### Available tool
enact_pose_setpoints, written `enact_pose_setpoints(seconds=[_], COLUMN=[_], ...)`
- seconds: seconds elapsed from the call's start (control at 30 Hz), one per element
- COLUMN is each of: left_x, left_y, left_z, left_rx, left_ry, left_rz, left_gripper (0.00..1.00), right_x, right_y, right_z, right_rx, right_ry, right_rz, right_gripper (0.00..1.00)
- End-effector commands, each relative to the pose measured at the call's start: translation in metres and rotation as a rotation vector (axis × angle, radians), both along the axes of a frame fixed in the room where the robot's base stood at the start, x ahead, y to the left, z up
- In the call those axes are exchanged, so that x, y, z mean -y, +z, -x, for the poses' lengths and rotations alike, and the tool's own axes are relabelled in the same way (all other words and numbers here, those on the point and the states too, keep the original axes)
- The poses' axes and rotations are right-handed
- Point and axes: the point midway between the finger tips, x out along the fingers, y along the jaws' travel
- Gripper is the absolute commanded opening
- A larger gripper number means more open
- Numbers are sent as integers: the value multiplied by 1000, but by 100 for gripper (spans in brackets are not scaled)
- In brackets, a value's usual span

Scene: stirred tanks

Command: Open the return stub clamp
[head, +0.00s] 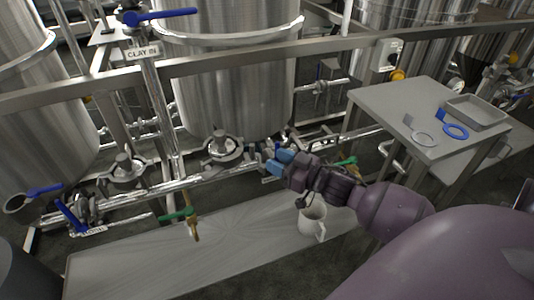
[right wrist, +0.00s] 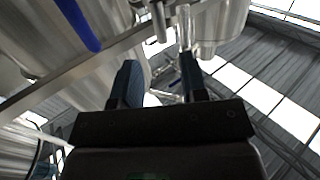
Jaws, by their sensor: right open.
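My right gripper (head: 272,163) comes in from the right with its blue fingertips near the steel pipework below the middle tank. In the right wrist view its two dark fingers (right wrist: 160,82) stand apart with nothing between them. A round steel fitting with a clamp-like ring (head: 222,148) sits on the pipe left of the gripper, apart from it. A similar fitting (head: 123,170) sits further left. I cannot tell which one is the return stub clamp; the pipe behind my gripper is partly hidden. My left gripper is not in view.
A grey bench (head: 190,245) runs below the pipes, with a white mug (head: 313,222) under my right arm. Blue and green valve handles project from the pipes.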

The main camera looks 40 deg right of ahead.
Motion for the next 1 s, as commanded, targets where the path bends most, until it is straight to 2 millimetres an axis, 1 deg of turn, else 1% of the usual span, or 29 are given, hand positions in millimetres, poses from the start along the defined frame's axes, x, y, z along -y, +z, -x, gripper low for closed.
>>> enact_pose_setpoints(seconds=[0.03, 0.1, 0.23, 0.57, 0.77, 0.83, 0.87, 0.97, 1.0], left_x=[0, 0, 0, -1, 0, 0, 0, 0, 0], left_y=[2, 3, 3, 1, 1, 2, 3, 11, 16], left_z=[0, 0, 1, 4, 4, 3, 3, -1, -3], left_rx=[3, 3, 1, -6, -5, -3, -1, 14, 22], left_ry=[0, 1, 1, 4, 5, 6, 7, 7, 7], left_rz=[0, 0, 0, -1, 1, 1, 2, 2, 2], left_gripper=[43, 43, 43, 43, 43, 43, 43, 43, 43], right_x=[2, 4, 6, 7, 7, 7, 6, 0, -4], right_y=[1, 1, 0, 0, 0, 3, 7, 37, 55], right_z=[6, 13, 20, 23, 22, 20, 18, 1, -9], right_rx=[0, 0, 0, 0, 0, 7, 14, 72, 105], right_ry=[-1, -1, 0, 0, 0, 2, 3, 18, 30], right_rz=[0, -1, -2, -1, -1, -1, -2, 0, 3], right_gripper=[40, 40, 40, 40, 11, 0, 0, 0, 0])
